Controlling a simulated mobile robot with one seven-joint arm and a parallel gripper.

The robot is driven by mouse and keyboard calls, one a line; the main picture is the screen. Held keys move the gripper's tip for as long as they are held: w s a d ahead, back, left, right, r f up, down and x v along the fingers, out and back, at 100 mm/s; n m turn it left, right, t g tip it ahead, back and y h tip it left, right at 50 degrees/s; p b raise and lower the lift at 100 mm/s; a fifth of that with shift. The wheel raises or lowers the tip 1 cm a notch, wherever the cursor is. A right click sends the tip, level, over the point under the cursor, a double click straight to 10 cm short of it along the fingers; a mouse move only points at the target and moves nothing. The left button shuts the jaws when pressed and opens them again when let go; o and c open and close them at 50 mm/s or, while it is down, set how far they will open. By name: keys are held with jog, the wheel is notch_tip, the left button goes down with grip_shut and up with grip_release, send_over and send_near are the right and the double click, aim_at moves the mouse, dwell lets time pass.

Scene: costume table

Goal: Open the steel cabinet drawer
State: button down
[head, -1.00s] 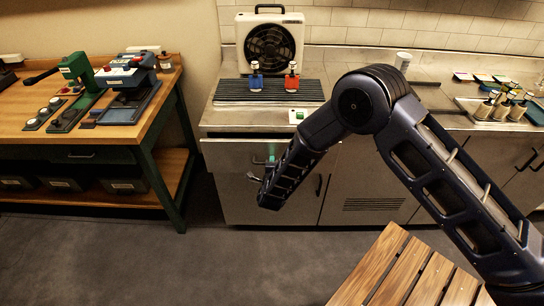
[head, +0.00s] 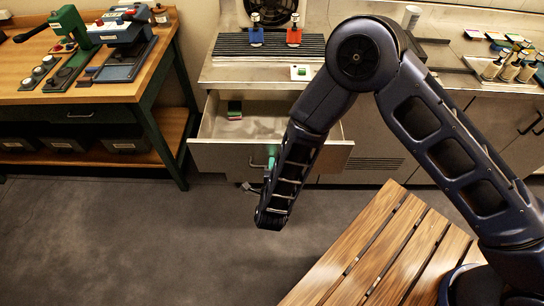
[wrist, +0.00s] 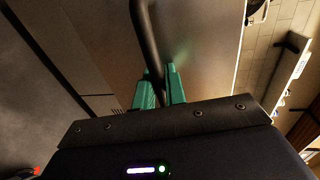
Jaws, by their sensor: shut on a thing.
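The steel cabinet drawer (head: 215,157) stands pulled out from the cabinet under the steel counter, with its inside showing. My gripper (head: 270,160) is at the drawer's front panel, its green fingers partly hidden by my arm. In the wrist view my gripper (wrist: 160,84) is shut on the dark bar handle (wrist: 148,38), with a green finger on each side of it. A small green and dark block (head: 235,110) lies inside the drawer at the back left.
A slatted wooden bench (head: 360,250) stands at the front right, below my arm. A wooden workbench (head: 110,92) with green and blue presses stands at the left. Blue and red bottles (head: 256,35) stand on a ribbed mat. Grey floor is free at the front left.

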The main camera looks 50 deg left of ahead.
jog(key=shift+s+d, duration=0.35)
jog(key=shift+s, duration=0.05)
jog(key=c, duration=1.8)
grip_release()
jog(key=v, duration=1)
jog(key=shift+s+d, duration=0.25)
jog(key=shift+r, duration=0.1)
